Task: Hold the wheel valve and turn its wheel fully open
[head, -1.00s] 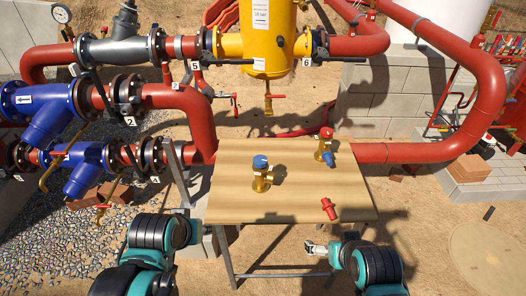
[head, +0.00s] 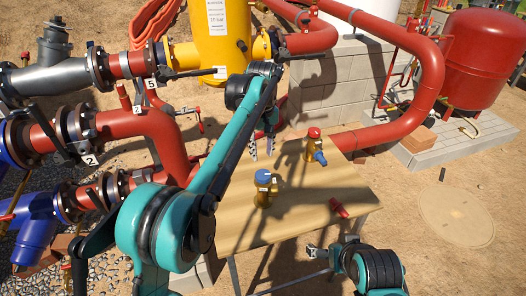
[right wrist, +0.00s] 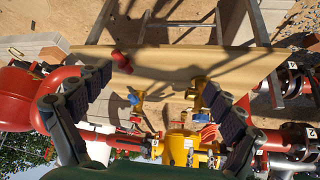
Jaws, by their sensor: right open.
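Two brass valves stand upright on a wooden table (head: 230,232) in the head view. The nearer one has a blue top (head: 263,187); the farther one has a red top and a blue part on its side (head: 314,147). I cannot tell from their small size which has the wheel. My left gripper (head: 262,153) is open and empty, fingers pointing down, near the table's back edge, left of the red-topped valve and apart from it. My right gripper (head: 313,251) is low in front of the table. Its fingers are spread and empty in the right wrist view (right wrist: 152,86).
A small red part (head: 339,208) lies at the table's right side. Red pipes (head: 400,115) run behind and right of the table. A yellow vessel (head: 218,35) and blue fittings (head: 40,232) stand at the left. Sandy ground to the right is open.

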